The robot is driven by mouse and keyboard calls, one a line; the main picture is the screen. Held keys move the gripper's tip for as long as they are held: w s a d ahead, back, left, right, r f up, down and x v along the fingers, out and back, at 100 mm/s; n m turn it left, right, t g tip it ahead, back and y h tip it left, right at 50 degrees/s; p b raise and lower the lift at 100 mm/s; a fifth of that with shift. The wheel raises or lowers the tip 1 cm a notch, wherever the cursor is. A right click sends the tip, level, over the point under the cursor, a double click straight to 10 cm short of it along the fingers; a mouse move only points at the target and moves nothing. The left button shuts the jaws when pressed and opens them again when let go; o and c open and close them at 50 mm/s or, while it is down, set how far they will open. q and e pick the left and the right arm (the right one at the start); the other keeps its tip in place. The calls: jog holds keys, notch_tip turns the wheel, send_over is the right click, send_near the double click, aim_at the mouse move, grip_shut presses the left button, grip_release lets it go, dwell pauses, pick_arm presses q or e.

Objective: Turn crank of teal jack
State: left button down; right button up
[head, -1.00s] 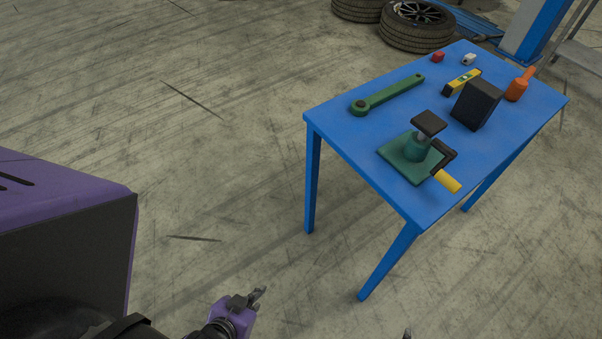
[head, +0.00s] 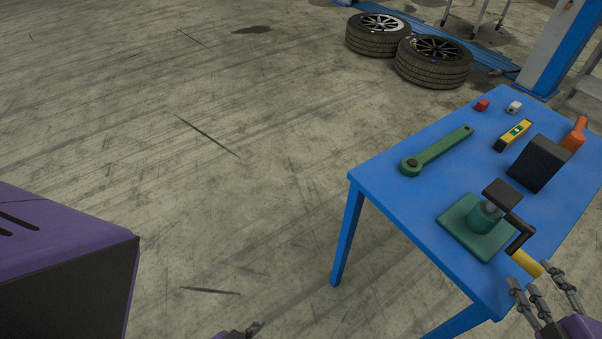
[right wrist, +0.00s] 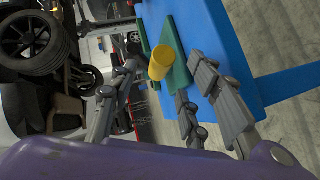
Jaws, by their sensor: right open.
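The teal jack (head: 478,228) stands on the blue table near its front edge, with a square base and a dark top pad. Its black crank arm ends in a yellow handle (head: 527,263) that sticks out past the table edge. My right gripper (head: 545,285) is open beside the yellow handle in the head view. In the right wrist view the yellow handle (right wrist: 160,62) shows end-on between the spread fingers of the right gripper (right wrist: 155,85), with no clear contact.
Tires (head: 435,62) lie behind. The floor at left is clear.

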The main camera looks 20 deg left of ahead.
aim_at(532, 271)
jog(key=x, duration=0.4)
jog(key=shift+w, duration=0.1)
jog(key=shift+w+a+f, duration=0.15)
jog(key=shift+w+f, duration=0.05)
jog(key=shift+w, duration=0.3)
jog(key=c, duration=1)
jog(key=o, duration=1)
jog(key=shift+s, duration=0.1)
